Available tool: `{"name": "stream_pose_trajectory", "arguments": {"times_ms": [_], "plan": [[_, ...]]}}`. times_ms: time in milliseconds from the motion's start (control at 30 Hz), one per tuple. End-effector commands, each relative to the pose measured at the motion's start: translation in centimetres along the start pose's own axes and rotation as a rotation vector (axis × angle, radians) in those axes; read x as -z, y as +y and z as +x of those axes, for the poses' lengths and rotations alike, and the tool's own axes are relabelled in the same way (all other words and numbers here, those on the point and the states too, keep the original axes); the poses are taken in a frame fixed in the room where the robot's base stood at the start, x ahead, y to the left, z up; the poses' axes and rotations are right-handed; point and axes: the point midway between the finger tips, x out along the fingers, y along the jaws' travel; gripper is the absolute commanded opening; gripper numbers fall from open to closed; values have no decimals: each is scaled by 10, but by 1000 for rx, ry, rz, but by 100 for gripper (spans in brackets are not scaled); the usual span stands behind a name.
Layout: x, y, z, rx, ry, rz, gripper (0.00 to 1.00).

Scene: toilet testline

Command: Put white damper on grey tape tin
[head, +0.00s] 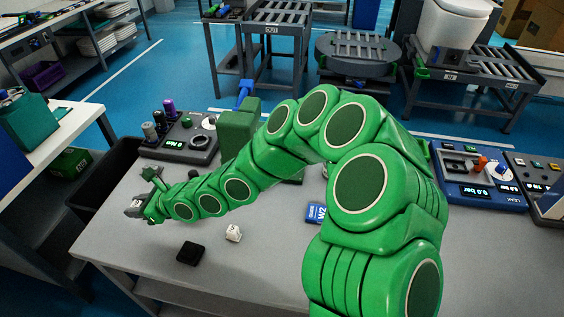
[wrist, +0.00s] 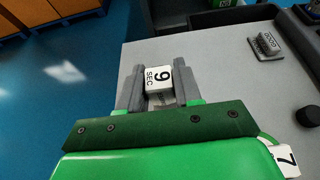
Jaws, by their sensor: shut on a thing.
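My gripper (wrist: 159,80) is shut on a white block marked "9 SEC" (wrist: 158,78), which fits the white damper. Its two grey fingers press on the block's sides. In the head view, my gripper (head: 140,206) is at the left end of the table, with the block small and hard to make out. A second white block marked "7" (wrist: 286,160) shows at the lower right of the wrist view. I cannot identify the grey tape tin with certainty. A greyish patch shows between the fingers below the block, too unclear to name.
The grey table (head: 140,262) holds a white cube (head: 233,232), a black square piece (head: 190,252), a dark console with knobs (head: 180,147) and a blue panel (head: 478,182). A grey piece marked "GOOD" (wrist: 265,46) lies near the console. A black bin (head: 108,172) stands beyond the table's left edge.

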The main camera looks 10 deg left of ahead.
Motion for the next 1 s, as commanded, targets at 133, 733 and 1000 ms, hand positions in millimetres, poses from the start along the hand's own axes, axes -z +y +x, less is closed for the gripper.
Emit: {"name": "stream_pose_trajectory", "arguments": {"times_ms": [133,733,1000], "plan": [[-4,-18,-11,25,-2,8,4],[-28,-187,-169,285,-3,113,4],[-29,-234,-237,375,-2,151,4]]}}
